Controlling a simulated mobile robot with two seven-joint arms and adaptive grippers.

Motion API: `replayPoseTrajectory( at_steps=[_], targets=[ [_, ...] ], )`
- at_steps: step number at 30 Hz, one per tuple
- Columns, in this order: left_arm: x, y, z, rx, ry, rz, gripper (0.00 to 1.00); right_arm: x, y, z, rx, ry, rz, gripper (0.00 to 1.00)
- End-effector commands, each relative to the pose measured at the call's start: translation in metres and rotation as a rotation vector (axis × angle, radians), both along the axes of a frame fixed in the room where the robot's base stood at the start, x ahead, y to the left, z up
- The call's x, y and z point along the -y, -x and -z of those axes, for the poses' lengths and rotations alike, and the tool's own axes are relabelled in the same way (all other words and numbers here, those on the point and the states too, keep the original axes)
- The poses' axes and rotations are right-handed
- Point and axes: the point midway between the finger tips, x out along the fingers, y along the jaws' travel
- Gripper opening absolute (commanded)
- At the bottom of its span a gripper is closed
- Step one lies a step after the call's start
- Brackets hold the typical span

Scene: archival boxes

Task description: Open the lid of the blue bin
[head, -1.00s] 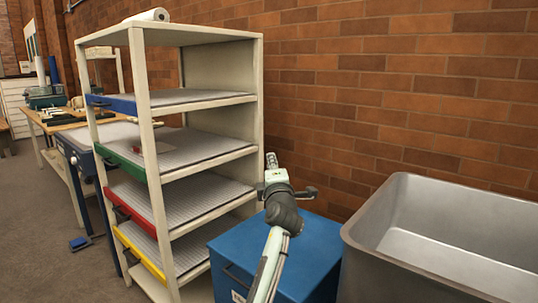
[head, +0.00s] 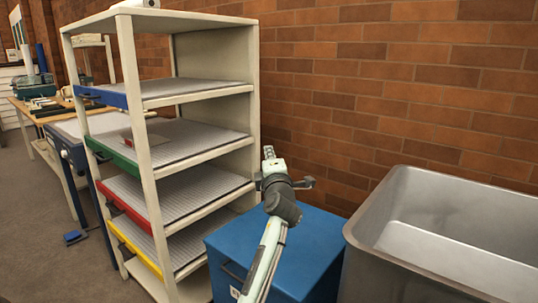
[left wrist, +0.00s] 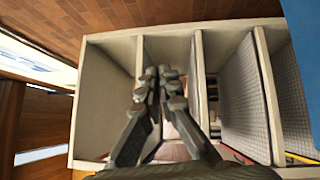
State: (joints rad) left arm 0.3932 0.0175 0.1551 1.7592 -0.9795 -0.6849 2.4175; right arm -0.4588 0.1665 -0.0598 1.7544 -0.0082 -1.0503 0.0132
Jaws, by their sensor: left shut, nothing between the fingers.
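The blue bin (head: 318,236) stands on the floor between the shelf rack and a grey metal tub. My left gripper (head: 268,153) points up above the bin's back edge, beside the rack, apart from the lid. In the left wrist view its fingers (left wrist: 160,76) are shut and empty, facing the rack. A blue surface (left wrist: 304,28), probably the bin, shows at the right edge. My right gripper is not in view.
The cream shelf rack (head: 153,190) with coloured shelf fronts stands close on the left. The grey tub (head: 400,240) stands close on the right. A brick wall (head: 400,95) runs behind. Workbenches (head: 40,110) stand far left, with open floor in front of them.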

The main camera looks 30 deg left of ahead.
Motion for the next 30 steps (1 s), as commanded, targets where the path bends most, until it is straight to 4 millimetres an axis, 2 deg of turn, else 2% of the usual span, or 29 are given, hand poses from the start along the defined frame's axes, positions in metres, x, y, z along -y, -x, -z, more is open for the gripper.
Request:
replayPoseTrajectory(
  at_steps=[12,17,26,30],
  targets=[
    [0.000,0.000,0.000,0.000,0.000,0.000,0.00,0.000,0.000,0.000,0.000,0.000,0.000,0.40],
    [0.000,0.000,0.000,0.000,0.000,0.000,0.18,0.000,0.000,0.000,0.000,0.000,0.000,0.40],
    [0.000,0.000,-0.002,0.001,0.000,0.000,0.18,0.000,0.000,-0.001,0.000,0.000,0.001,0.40],
    [0.000,0.000,-0.015,0.006,0.002,-0.001,0.18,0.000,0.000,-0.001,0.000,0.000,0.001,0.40]
  ],
)
